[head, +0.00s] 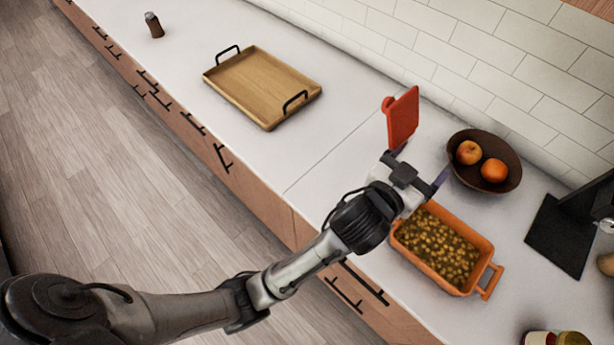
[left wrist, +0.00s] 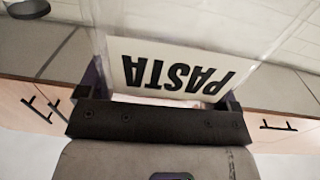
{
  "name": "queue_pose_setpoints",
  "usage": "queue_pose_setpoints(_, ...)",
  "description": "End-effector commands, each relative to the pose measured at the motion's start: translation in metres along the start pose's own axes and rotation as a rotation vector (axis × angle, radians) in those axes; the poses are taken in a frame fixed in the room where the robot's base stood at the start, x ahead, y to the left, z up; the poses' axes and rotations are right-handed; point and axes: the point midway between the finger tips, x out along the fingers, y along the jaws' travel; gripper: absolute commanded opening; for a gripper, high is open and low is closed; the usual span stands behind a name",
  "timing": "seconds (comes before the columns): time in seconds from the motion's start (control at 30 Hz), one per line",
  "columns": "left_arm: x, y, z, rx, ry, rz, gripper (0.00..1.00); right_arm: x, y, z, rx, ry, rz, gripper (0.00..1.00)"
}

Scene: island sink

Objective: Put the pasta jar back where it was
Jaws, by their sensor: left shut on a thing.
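My left gripper (head: 417,167) is over the counter, between a red-orange flat upright piece (head: 402,117) and an orange baking dish (head: 440,246). In the left wrist view its fingers (left wrist: 165,92) are shut on the pasta jar (left wrist: 175,68), a clear container with a white label reading PASTA, which appears upside down there. The jar's clear body is hard to pick out in the head view, so I cannot tell whether its base touches the counter. My right gripper is not in view.
A wooden tray (head: 262,86) with black handles lies on the counter (head: 330,120). A brown bowl of fruit (head: 484,161) stands near the tiled wall. A black stand (head: 562,236) is at right, and a small dark shaker (head: 154,25) is at far left. The counter around the tray is clear.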

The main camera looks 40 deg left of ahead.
Motion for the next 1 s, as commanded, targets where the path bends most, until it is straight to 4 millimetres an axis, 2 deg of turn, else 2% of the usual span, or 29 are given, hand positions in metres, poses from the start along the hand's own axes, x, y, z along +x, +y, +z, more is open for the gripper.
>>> queue_pose_setpoints(0.17, 0.002, -0.005, 0.005, 0.000, 0.003, -0.015, 0.23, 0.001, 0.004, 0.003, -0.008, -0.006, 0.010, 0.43)
queue_pose_setpoints(0.27, 0.000, -0.017, 0.012, 0.004, 0.003, -0.027, 0.23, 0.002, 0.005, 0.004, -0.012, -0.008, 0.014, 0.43)
queue_pose_setpoints(0.5, -0.007, -0.065, 0.041, 0.007, 0.002, -0.028, 0.23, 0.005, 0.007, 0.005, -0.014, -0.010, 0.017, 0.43)
queue_pose_setpoints(0.7, -0.013, -0.098, 0.061, 0.004, 0.003, -0.026, 0.23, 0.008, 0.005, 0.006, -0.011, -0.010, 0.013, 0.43)
queue_pose_setpoints(1.0, -0.016, -0.119, 0.073, 0.000, 0.003, -0.025, 0.23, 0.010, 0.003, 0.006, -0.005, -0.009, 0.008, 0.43)
